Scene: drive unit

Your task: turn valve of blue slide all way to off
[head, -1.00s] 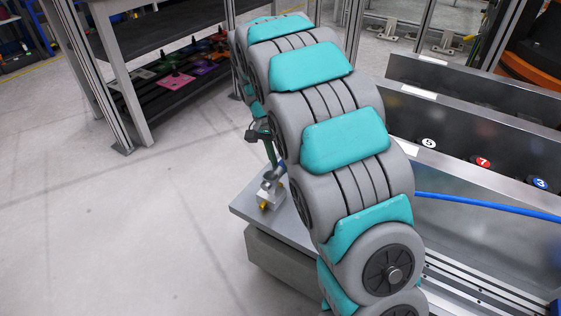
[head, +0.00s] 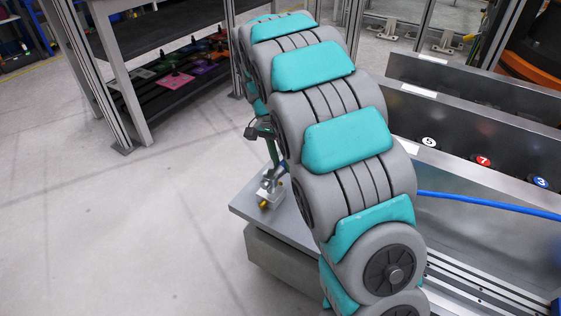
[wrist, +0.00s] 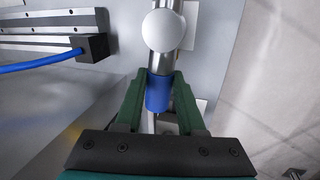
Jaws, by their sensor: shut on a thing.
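In the wrist view my gripper (wrist: 160,80) has its two green fingers closed on a blue valve handle (wrist: 158,96). The handle lies in line with a metal pipe-like valve body (wrist: 159,64), below a round white knob (wrist: 163,30). In the head view my gripper (head: 271,155) reaches down to the metal valve fitting (head: 270,188) with a brass part, on the corner of a grey plate (head: 240,208). My arm hides most of the valve and the blue handle there.
A blue hose (head: 490,206) runs to the right; in the wrist view the hose (wrist: 40,62) enters a black block (wrist: 92,47) on a rail. Metal panels with numbered discs (head: 483,161) stand at right. A shelf rack (head: 165,45) stands back left. The floor at left is clear.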

